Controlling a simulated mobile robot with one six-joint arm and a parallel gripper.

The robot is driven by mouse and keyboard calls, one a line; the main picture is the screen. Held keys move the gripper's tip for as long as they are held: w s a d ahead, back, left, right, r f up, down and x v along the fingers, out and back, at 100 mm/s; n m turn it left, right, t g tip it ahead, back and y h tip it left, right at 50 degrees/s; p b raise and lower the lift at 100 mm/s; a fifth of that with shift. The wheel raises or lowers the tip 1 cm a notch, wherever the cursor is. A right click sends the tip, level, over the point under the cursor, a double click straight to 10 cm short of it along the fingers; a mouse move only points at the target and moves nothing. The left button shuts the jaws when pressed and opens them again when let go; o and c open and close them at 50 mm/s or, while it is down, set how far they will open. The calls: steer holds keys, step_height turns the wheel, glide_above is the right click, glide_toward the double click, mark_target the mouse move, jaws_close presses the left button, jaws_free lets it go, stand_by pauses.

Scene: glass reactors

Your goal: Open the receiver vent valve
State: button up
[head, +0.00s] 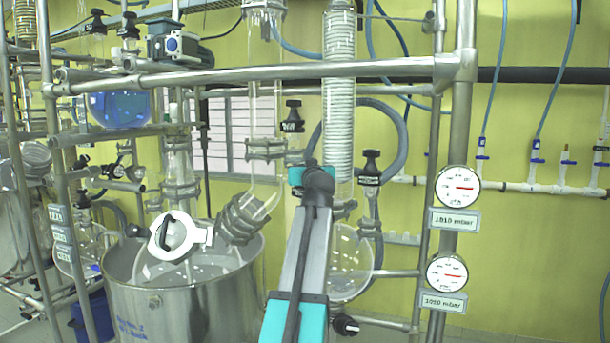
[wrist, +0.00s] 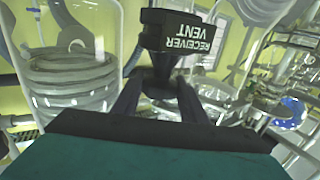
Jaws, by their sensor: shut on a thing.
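The receiver vent valve shows in the wrist view as a black block with an upside-down "RECEIVER VENT" label (wrist: 182,38) and a dark knob below it. My gripper (wrist: 163,84) has its two dark fingers on either side of this knob and is shut on it. In the head view my arm reaches up from the bottom centre, and its teal and dark end hides the fingers and their contact with the valve. I cannot tell how far the knob is turned.
A coiled glass condenser (head: 339,90) stands just right of my arm's end, with a round glass flask (head: 352,262) below. Another labelled black valve (head: 370,168) is close by on the right. A steel bath (head: 190,300) stands left, and a metal rail (head: 260,74) crosses above.

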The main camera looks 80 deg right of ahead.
steer(key=shift+f+n+t+y+b, duration=0.1)
steer(key=shift+n+t+y+b, duration=0.4)
steer(key=shift+b, duration=1.25)
steer(key=shift+t, duration=0.3)
steer(key=o, duration=0.9)
steer(key=shift+w, duration=0.15)
steer(key=shift+c, duration=0.2)
steer(key=shift+a+h, duration=0.1)
steer(key=shift+h, duration=0.2)
steer(key=b+v, duration=0.1)
steer(key=v, duration=0.7)
